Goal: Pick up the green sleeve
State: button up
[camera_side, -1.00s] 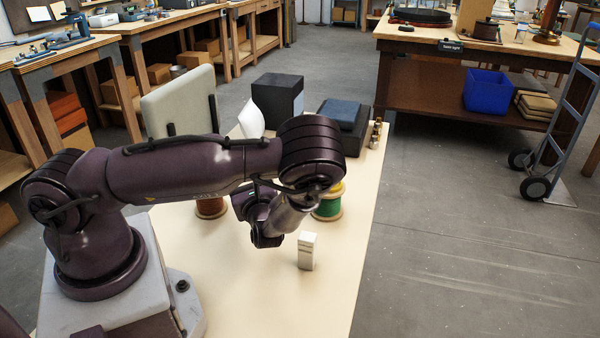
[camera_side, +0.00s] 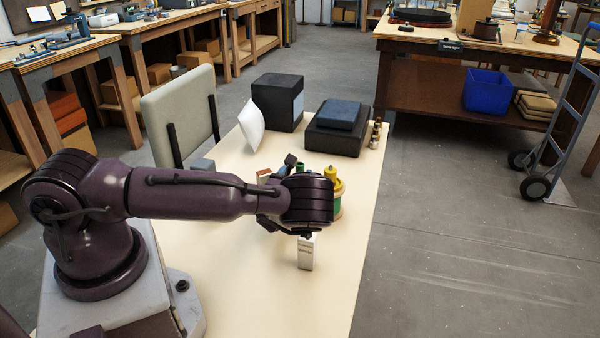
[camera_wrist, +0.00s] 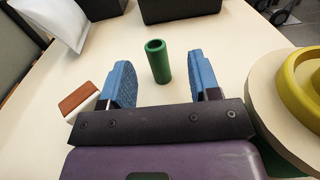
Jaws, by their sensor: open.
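The green sleeve (camera_wrist: 158,62) is a small hollow cylinder standing upright on the table in the wrist view. Its green top also shows in the side view (camera_side: 300,169), just past my wrist, which hides the rest. My gripper (camera_wrist: 161,68) is open, with its two blue fingers apart. In the wrist view the sleeve appears between and slightly beyond the fingertips, with a gap on each side. No contact shows. The jaws are empty.
A large spool with a yellow top (camera_wrist: 303,75) stands close to the right finger. A red-brown and white block (camera_wrist: 78,100) lies by the left finger. A white box (camera_side: 306,252) stands in front. A white pillow-like object (camera_side: 251,122) and dark boxes (camera_side: 278,100) are farther back.

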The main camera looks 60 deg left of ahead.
aim_at(299, 168)
jog(key=shift+s+a+f+x, duration=0.1)
jog(key=shift+x, duration=1.35)
jog(key=shift+s+a+f+x, duration=0.1)
jog(key=shift+f+x, duration=0.05)
jog(key=shift+x, duration=1.35)
jog(key=c, duration=1)
